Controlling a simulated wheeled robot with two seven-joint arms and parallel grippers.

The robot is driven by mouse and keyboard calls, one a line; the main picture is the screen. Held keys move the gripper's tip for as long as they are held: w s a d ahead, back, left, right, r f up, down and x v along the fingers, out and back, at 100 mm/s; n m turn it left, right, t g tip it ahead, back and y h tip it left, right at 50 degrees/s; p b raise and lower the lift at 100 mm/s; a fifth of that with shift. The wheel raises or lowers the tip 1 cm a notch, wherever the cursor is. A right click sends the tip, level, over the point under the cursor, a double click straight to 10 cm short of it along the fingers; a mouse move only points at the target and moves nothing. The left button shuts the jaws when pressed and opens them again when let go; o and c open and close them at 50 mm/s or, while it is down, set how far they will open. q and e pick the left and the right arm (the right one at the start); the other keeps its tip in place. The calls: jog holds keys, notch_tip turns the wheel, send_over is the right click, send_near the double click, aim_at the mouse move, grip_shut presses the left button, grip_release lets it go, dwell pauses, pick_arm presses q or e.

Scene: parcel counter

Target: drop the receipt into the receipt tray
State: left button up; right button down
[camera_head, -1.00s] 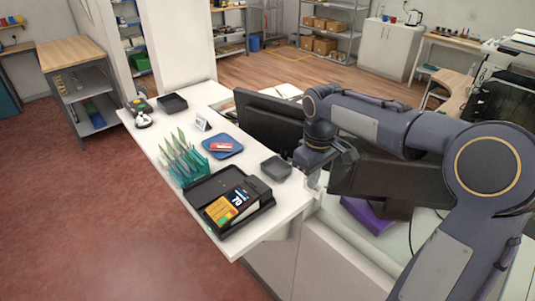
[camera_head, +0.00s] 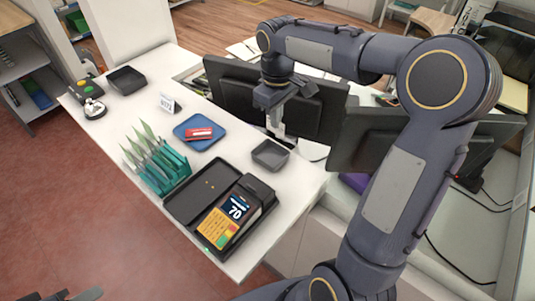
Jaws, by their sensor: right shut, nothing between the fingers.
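I cannot make out a receipt for certain in this view. A small dark grey tray (camera_head: 270,156) lies on the white counter near its right edge. Another dark tray (camera_head: 126,80) lies at the counter's far left end, and a blue tray (camera_head: 184,138) in the middle holds a red and white item (camera_head: 199,134). I cannot tell which one is the receipt tray. My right gripper (camera_head: 277,134) points down just behind the small grey tray, shut and empty. A dark part at the bottom left edge may be my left gripper (camera_head: 75,295); its jaws cannot be made out.
Dark monitors (camera_head: 310,110) stand close behind my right gripper.

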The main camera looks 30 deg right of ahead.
aim_at(276, 132)
notch_tip(276, 132, down, 5)
jog(key=b, duration=0.4)
jog(key=shift+f, duration=0.2)
jog(key=c, duration=1.7)
grip_release()
jog(key=shift+r, duration=0.1)
notch_tip(276, 132, up, 7)
jog(key=shift+r, duration=0.4)
